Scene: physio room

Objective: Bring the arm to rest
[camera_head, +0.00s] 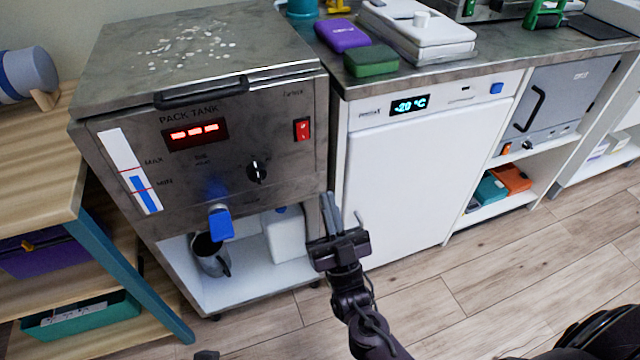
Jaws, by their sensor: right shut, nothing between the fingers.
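My right arm comes in from the bottom of the head view. My right gripper (331,207) is shut and empty, its grey fingers pointing up in front of the gap between the pack tank (210,150) and the white freezer (415,170). No object is held in it. The pack tank is a grey metal box with a red display, a red switch, a black knob and a blue-handled tap (221,223). A grey mug (212,258) stands on the shelf below the tap. My left gripper does not show.
A white jug (285,235) stands on the tank's lower shelf, left of my gripper. A wooden shelf unit (60,150) with teal legs is at the left. A purple block (342,35) and a green block (371,60) lie on the counter. The wooden floor (500,285) at lower right is mostly clear.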

